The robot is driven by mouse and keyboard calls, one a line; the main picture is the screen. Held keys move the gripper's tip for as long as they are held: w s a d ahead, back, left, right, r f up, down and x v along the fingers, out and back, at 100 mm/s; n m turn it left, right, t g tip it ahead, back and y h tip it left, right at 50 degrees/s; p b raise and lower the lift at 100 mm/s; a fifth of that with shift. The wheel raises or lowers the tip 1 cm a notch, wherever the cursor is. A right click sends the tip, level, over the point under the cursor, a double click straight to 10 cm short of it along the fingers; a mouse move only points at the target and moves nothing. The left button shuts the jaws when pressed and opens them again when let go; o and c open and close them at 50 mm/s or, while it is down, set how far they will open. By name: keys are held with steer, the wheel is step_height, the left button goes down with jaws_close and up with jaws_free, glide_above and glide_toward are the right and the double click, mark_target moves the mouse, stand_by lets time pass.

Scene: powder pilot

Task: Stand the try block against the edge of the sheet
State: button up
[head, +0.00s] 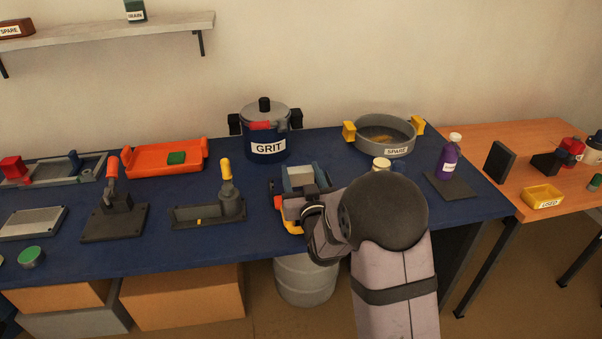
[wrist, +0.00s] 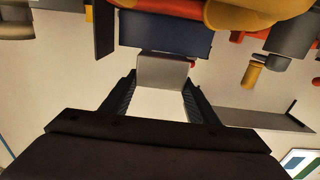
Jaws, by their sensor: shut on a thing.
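My gripper (wrist: 160,88) is shut on a pale grey block, which I take to be the try block (wrist: 163,70). It sits between the two dark fingers in the wrist view. A dark blue flat-faced piece (wrist: 165,36) shows just beyond it; I cannot tell whether they touch. In the head view my gripper (head: 316,217) is at the front right of the blue bench, largely hidden by my own arm. A grey-blue blocky piece (head: 300,179) shows just beyond it, among dark and yellow-orange parts. I cannot make out the sheet's edge with certainty.
Behind are the GRIT pot (head: 267,142) and the SPARE sieve (head: 386,137). A grey fixture with a yellow-topped handle (head: 226,172) stands left. A purple bottle (head: 449,160) stands right on a dark plate. Bare blue bench (head: 160,240) lies front left.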

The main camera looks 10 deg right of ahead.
mark_target(301, 185)
steer(key=shift+f+b, duration=1.6)
steer(key=shift+f, duration=0.3)
steer(key=shift+f+b, duration=0.55)
steer(key=o, duration=2)
steer(key=shift+f, duration=0.1)
